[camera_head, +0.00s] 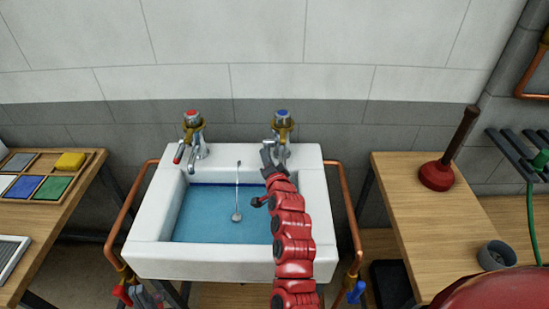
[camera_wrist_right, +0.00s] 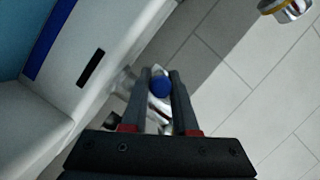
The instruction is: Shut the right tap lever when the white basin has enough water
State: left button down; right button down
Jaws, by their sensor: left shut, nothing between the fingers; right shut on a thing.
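The white basin (camera_head: 150,225) holds blue water (camera_head: 205,215); a dark blue band (camera_wrist_right: 48,42) runs along its inner back wall, just above the water. The left tap (camera_head: 193,135) has a red cap and lever. My left gripper (camera_head: 145,297) is low in front of the basin's left corner, shut and empty, partly cut off.
A plug on a chain (camera_head: 237,216) hangs into the basin. Copper pipes (camera_head: 347,205) run down both sides, with a red valve (camera_head: 122,294) and blue valve (camera_head: 357,292) below. A plunger (camera_head: 437,175) stands on the right bench; a sponge tray (camera_head: 45,171) is left.

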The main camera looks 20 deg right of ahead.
dwell(0.4)
jog(key=c, duration=1.1)
grip_release()
jog(key=shift+o, duration=0.6)
jog(key=shift+w+f, duration=0.1)
jog(key=s+r+p, duration=0.1)
jog(key=s+r, duration=0.1)
jog(key=s, duration=1.5)
jog(key=shift+a+r, duration=0.2)
jog(key=shift+r, duration=0.15)
jog(key=shift+s, duration=0.1)
